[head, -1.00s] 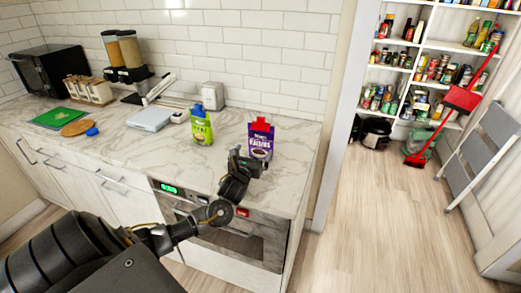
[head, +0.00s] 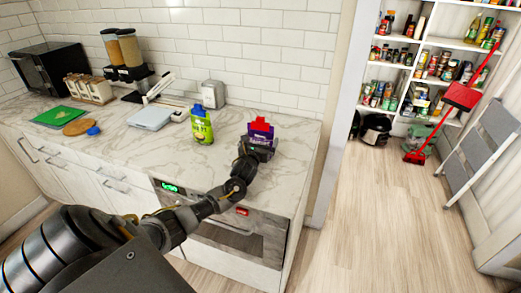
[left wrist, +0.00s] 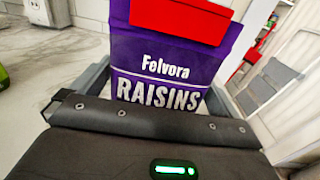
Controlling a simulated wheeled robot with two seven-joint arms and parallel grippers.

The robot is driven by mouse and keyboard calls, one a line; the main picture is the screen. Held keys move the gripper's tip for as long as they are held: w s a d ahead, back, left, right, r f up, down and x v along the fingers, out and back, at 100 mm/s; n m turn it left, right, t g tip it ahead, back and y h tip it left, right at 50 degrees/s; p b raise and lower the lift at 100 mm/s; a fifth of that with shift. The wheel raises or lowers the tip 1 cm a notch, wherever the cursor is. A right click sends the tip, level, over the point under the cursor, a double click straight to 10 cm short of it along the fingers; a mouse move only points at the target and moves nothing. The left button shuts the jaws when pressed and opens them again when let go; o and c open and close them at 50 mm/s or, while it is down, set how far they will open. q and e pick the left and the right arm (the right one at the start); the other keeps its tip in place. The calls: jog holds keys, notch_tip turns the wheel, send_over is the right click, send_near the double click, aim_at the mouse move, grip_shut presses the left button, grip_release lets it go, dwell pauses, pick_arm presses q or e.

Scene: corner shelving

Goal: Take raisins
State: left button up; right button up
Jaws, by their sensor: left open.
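A purple raisins package (head: 262,139) with a red top stands upright on the marble counter, near its right end. My left gripper (head: 257,150) is at the front of the package and hides its lower part in the head view. In the left wrist view the raisins package (left wrist: 170,60) is close, its label facing me. The fingers of my left gripper (left wrist: 160,85) are open, one on each side of the package. Whether they touch it cannot be told. My right gripper is not in view.
A green pouch with a blue cap (head: 201,125) stands left of the raisins on the counter (head: 180,165). A white scale-like box (head: 151,117), a toaster-like box (head: 213,94) and food dispensers (head: 128,52) are farther left and back. The tiled wall is behind.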

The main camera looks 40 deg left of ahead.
pick_arm(q)
jog(key=c, duration=0.8)
jog(key=shift+c, duration=0.2)
jog(key=shift+r+b, duration=0.45)
jog(key=shift+r, duration=0.3)
jog(key=s+a+r+b, duration=0.2)
jog(key=s+r, duration=0.3)
jog(key=s, duration=0.1)
jog(key=s+a+r+b, duration=0.2)
jog(key=s+a+r, duration=0.1)
jog(key=s+r, duration=0.3)
jog(key=shift+s+a+r, duration=0.25)
jog(key=shift+s+r, duration=0.05)
jog(key=shift+s, duration=0.05)
